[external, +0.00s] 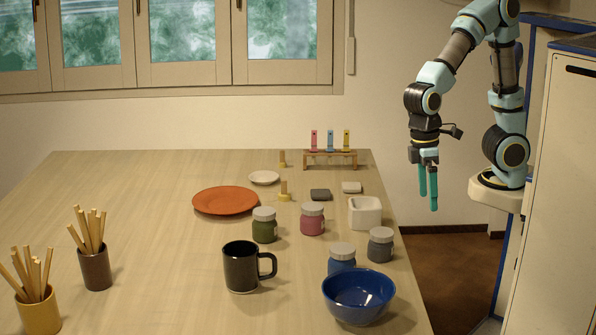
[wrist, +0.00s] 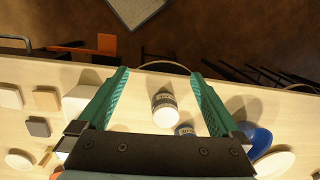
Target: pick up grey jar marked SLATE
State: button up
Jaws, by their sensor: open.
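The grey jar (external: 381,246) with a pale lid stands upright near the table's right edge. In the wrist view, the grey jar (wrist: 163,99) shows between the two green fingers, with a label too small to read surely. My gripper (external: 428,204) is open and empty, up in the air just beyond the table's right edge in the external view. In the wrist view, my gripper (wrist: 158,74) has its fingers spread to either side of the jar, apart from it. A blue jar (external: 341,257) stands close beside the grey one, partly hidden by my gripper in the wrist view.
A blue bowl (external: 342,311) and a white square pot (external: 363,222) flank the jars. A pink jar (external: 312,222), green jar (external: 264,230) and black mug (external: 240,272) stand further left. The table's right edge is close to the grey jar, with open floor beyond.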

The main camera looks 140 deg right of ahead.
jog(key=w+d+f+m+t+y, duration=0.1)
jog(key=w+f+m+t+y, duration=0.25)
jog(key=m+y, duration=0.45)
jog(key=w+d+r+m+t, duration=0.1)
jog(key=d+r+m+t, duration=0.35)
jog(key=r+m, duration=0.2)
jog(key=w+d+r+m+t, duration=0.1)
jog(key=d+r+m+t, duration=0.2)
jog(key=d+r+m, duration=0.3)
jog(key=n, duration=0.1)
send_near(383, 247)
jog(key=p+x, duration=0.1)
jog(key=x, duration=0.2)
jog(key=shift+w+a+f+n, duration=0.1)
jog(key=shift+w+n, duration=0.15)
jog(key=shift+g, duration=0.3)
jog(key=p+x, duration=0.1)
jog(key=x, duration=0.4)
jog(key=shift+w+a+p, duration=0.2)
jog(key=shift+w+p, duration=0.05)
jog(key=shift+p, duration=0.15)
jog(key=shift+w+a+f, duration=0.3)
jog(key=shift+f, duration=0.05)
grip_shut()
